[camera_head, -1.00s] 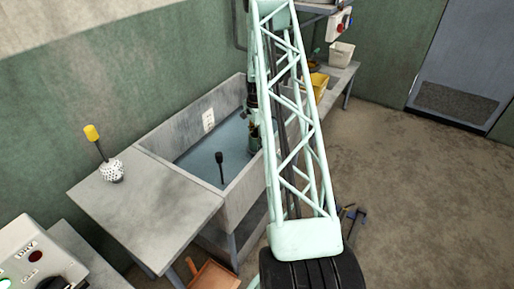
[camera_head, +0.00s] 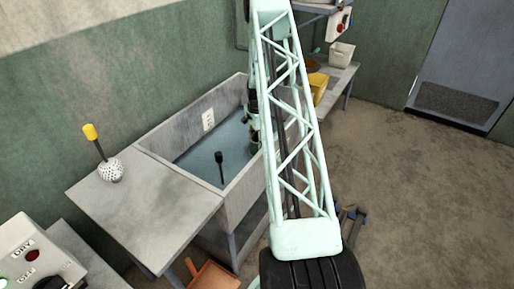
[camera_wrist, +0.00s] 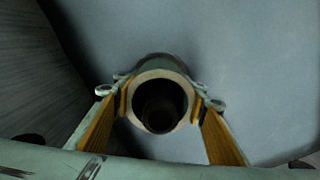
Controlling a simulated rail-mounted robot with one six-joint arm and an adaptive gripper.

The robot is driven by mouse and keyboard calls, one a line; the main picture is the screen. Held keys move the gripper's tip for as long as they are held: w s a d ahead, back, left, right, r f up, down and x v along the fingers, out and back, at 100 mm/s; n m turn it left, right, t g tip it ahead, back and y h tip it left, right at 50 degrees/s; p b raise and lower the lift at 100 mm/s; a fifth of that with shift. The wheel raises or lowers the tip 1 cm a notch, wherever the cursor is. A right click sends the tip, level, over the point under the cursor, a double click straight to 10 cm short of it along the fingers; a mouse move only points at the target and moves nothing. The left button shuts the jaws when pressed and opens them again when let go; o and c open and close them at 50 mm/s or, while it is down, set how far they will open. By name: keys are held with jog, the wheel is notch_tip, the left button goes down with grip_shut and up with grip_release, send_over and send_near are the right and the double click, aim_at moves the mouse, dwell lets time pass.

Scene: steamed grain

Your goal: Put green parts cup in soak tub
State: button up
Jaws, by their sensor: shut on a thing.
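The soak tub (camera_head: 190,118) is a grey concrete basin with blue-grey liquid, left of my arm in the head view. My gripper (camera_wrist: 160,106) has its yellow-padded fingers on either side of a round greenish piece with a pale rim and a dark centre, which I take to be the green parts cup (camera_wrist: 160,66). In the head view my gripper (camera_head: 251,120) is inside the tub's outline at the right, partly behind my arm. A green bit of the cup (camera_head: 255,143) shows there. Whether it touches the liquid I cannot tell.
A black-topped rod (camera_head: 219,158) stands in the tub. A white perforated ball with a yellow-topped handle (camera_head: 110,170) sits on the left table (camera_head: 150,215). A yellow container (camera_head: 318,86) and a white bin (camera_head: 341,54) stand on the bench behind. A control box (camera_head: 30,255) is at lower left.

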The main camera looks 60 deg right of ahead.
jog(key=shift+f, duration=0.1)
jog(key=o, duration=1)
jog(key=shift+r+p, duration=0.8)
jog(key=shift+r, duration=5.35)
jog(key=shift+r, duration=0.1)
